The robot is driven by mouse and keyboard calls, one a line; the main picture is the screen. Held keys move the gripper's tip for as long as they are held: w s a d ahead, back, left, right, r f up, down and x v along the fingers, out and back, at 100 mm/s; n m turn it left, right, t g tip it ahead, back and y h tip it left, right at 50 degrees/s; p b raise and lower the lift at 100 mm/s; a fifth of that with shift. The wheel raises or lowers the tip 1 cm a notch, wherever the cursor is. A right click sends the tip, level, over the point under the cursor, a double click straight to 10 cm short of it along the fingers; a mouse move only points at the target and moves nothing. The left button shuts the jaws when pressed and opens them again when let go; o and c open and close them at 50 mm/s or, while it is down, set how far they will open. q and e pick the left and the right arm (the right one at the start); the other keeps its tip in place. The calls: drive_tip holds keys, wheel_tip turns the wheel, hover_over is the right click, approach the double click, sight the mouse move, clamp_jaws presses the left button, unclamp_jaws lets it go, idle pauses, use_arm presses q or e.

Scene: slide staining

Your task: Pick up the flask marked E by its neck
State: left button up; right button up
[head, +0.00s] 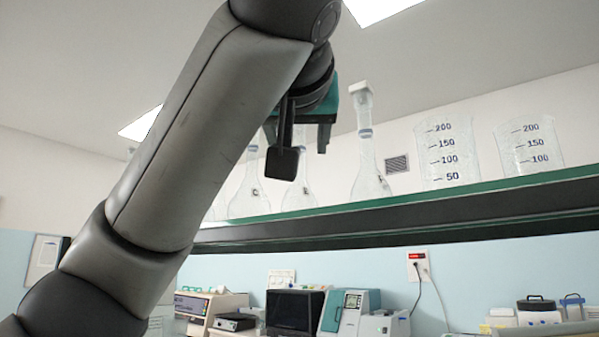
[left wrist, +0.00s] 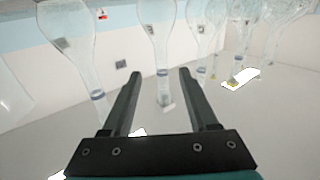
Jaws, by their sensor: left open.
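The flask marked E (head: 299,197) stands upright on the shelf in the head view, its neck partly hidden by my left gripper (head: 302,155). The gripper is open and empty at neck height, with one dark finger in front of part of the flask. In the left wrist view, which is upside down, a clear flask (left wrist: 159,40), apparently the same one, shows between the open fingers (left wrist: 159,75). Its neck with a blue ring lies between them in the picture, and I see no contact. Its label is too small to read there. My right gripper is not in view.
The flask marked C (head: 249,197) stands to the left of E. Another stoppered flask (head: 370,180) stands close to its right, then two graduated beakers (head: 447,155) (head: 530,148). The green-edged shelf (head: 450,195) runs beneath them. Lab machines (head: 350,312) stand below.

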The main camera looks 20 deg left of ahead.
sight(299, 177)
use_arm(q)
drive_tip(key=x, duration=0.2)
drive_tip(key=shift+w+a, duration=0.15)
drive_tip(key=shift+w, duration=0.25)
drive_tip(key=p+x, duration=0.2)
drive_tip(key=x, duration=0.3)
drive_tip(key=shift+w+a, duration=0.1)
clamp_jaws()
